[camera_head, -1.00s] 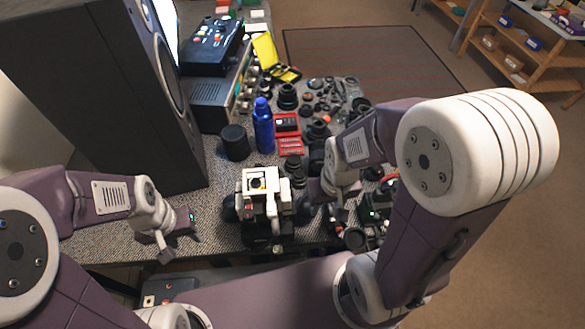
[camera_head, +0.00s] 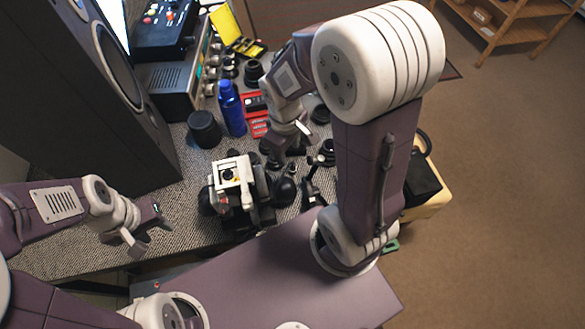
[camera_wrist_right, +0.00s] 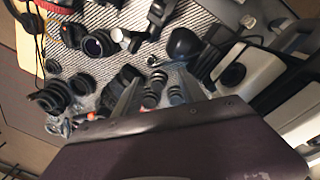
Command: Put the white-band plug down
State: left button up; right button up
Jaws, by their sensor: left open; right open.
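My right gripper (camera_head: 290,143) is open above the crowded middle of the table, right of the white-topped device (camera_head: 233,171). In the right wrist view its two fingers (camera_wrist_right: 155,98) stand apart, and dark ringed barrels (camera_wrist_right: 154,86) show between and beyond them. I cannot tell whether these touch the fingers. I cannot pick out the white-band plug for certain among the small dark parts. My left gripper (camera_head: 142,233) is open and empty over the table's left front part.
A blue bottle (camera_head: 231,108) and a black cylinder (camera_head: 204,129) stand behind the device. A large speaker (camera_head: 85,95) blocks the left. Lens parts crowd the table around the right gripper. Bare patterned tabletop (camera_head: 75,258) shows at the front left.

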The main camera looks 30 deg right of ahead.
jog(key=w+d+f+n+g+h+p, duration=0.1)
jog(key=w+f+n+h+p, duration=0.1)
jog(key=w+f+n, duration=0.3)
jog(key=g, duration=0.2)
send_over(293, 167)
jog(key=a, duration=0.1)
jog(key=f, duration=0.6)
jog(key=shift+w+a+f, duration=0.15)
jog(key=shift+w+f, duration=0.15)
jog(key=shift+w, duration=0.1)
jog(key=x, duration=0.4)
jog(key=shift+a+f, duration=0.1)
jog(key=shift+a, duration=0.1)
jog(key=shift+w+d+f, duration=0.1)
jog(key=shift+d+f, duration=0.05)
jog(key=shift+f, duration=0.25)
grip_shut()
